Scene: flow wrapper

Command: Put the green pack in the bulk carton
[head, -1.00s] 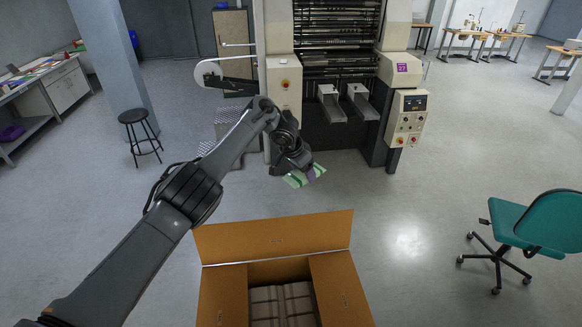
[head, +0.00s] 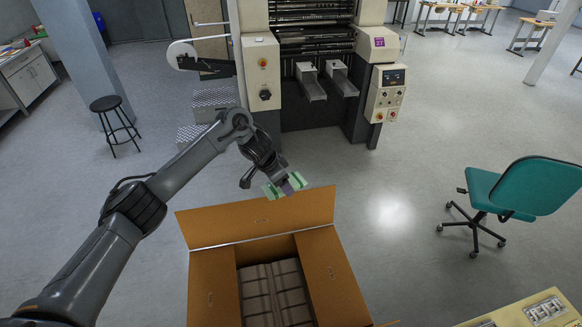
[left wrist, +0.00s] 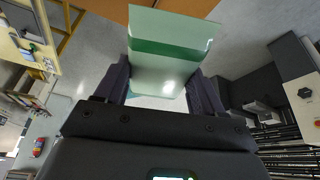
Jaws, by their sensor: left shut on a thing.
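The green pack (head: 299,181) is pale green with a darker green band. My left gripper (head: 286,186) is shut on it and holds it in the air, at the far flap of the bulk carton in the head view. In the left wrist view the pack (left wrist: 168,48) sits between the two fingers of the gripper (left wrist: 163,85). The bulk carton (head: 262,222) is brown cardboard and stands open at the bottom of the head view, its flaps spread. Grey-brown packs (head: 272,290) lie inside it. My right gripper is not in view.
The flow wrapper (head: 315,65) stands behind the carton, with two metal chutes (head: 312,84) facing forward. A black stool (head: 110,105) is at the left and a teal chair (head: 525,187) at the right. A cream panel (head: 530,312) shows at bottom right. The floor between is clear.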

